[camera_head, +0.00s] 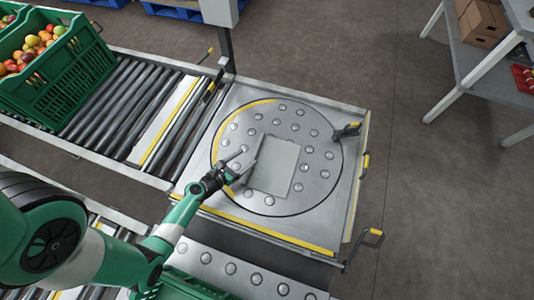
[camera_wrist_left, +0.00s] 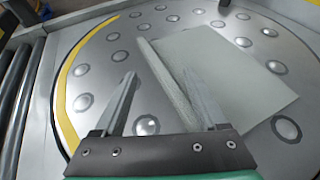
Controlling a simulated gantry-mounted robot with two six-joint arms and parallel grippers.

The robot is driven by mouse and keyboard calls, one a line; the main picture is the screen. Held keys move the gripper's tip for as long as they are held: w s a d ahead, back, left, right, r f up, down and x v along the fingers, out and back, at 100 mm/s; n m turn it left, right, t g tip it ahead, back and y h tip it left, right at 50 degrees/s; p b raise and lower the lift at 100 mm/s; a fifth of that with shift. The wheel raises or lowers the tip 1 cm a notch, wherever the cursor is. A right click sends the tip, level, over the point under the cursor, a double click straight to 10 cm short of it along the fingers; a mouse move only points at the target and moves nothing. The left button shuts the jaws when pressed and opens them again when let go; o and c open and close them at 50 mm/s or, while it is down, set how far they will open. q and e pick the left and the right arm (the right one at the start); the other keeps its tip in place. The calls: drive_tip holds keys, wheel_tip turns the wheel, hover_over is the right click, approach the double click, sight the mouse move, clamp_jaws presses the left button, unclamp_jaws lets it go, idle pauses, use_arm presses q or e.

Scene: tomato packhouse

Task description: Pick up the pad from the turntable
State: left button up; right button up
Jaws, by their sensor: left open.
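The pad (camera_head: 277,167) is a flat pale grey-green rectangle lying on the round steel turntable (camera_head: 226,133). A raised, lighter strip runs along its left edge. The pad also shows in the left wrist view (camera_wrist_left: 235,85). My left gripper (camera_head: 238,164) is open at the pad's left side. In the left wrist view my left gripper (camera_wrist_left: 159,76) has its two fingers apart, with the raised strip seen between them. The right finger overlaps the pad in that view. I cannot tell whether either finger touches it. My right gripper is not in view.
Steel ball studs dot the turntable, and a yellow arc marks its rim. A clamp-like handle (camera_head: 346,131) stands at its right. A roller conveyor (camera_head: 110,95) joins at the left, bearing a green crate (camera_head: 62,88) of tomatoes. A shelf rack (camera_head: 476,62) stands far right.

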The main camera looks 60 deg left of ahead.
sight(255, 152)
use_arm(q)
drive_tip(key=shift+b+x, duration=1.05)
drive_tip(key=shift+x, duration=1.7)
drive_tip(key=shift+s+f, duration=0.1)
drive_tip(key=shift+s, duration=0.1)
drive_tip(key=shift+c, duration=0.5)
clamp_jaws()
